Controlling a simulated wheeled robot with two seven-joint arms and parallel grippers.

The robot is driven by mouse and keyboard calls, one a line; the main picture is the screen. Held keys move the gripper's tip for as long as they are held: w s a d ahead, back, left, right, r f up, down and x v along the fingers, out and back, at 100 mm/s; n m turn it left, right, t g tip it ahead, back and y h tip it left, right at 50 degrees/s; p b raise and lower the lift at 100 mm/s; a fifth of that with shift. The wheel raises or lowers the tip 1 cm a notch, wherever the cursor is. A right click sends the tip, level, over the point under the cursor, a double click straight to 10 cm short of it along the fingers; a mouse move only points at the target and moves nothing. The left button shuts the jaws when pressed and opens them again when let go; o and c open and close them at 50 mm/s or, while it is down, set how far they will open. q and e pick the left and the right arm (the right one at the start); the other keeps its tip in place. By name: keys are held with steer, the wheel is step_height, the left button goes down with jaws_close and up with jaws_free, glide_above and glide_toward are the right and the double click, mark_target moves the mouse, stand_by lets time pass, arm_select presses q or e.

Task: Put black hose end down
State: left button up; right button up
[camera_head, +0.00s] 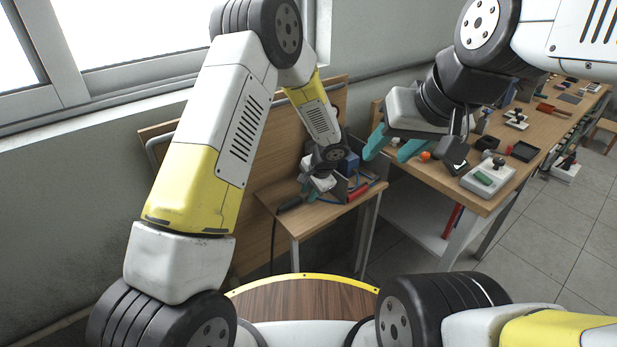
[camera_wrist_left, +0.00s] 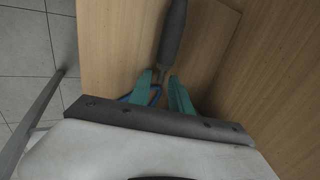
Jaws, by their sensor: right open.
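The black hose end (camera_head: 289,204) is a dark tapered piece at the left of the small wooden table. In the left wrist view the black hose end (camera_wrist_left: 173,35) points away from my left gripper, its thin stem at the fingertips. My left gripper (camera_head: 312,190) is low over this table; its teal fingers (camera_wrist_left: 162,76) stand on either side of the stem. Whether they press on it cannot be told. My right gripper (camera_head: 386,158) is open and empty, in the air by the long workbench's near end.
The small table (camera_head: 312,222) also bears a blue block (camera_head: 350,161), a red piece (camera_head: 358,190) and blue hose. A wooden panel stands behind it. The long workbench (camera_head: 490,203) at right holds an orange ball (camera_head: 425,155), a grey box (camera_head: 488,179) and several tools.

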arm_select(q)
steer(key=shift+s+d, duration=0.1)
steer(key=shift+s, duration=0.05)
steer(key=w+v, duration=0.1)
steer(key=v, duration=1.1)
steer(key=s+a+r+n, duration=0.2)
steer(key=s+a+r, duration=0.1)
steer(key=a+r, duration=0.4)
steer(key=s+a+r+n+h, duration=0.1)
steer(key=s+a+r+n, duration=0.1)
steer(key=s+a+r, duration=0.2)
steer(key=s+a+r+n+t+h, duration=0.1)
steer(key=s+a+r+n+h, duration=0.1)
steer(key=s+r, duration=0.4)
steer(key=s+a+r+n+t+h, duration=0.1)
steer(key=s+a+r+n, duration=0.3)
steer(key=s, duration=0.8)
steer(key=shift+s+a+r+h, duration=0.3)
steer(key=shift+a+r+h, duration=0.1)
steer(key=shift+a+r, duration=0.45)
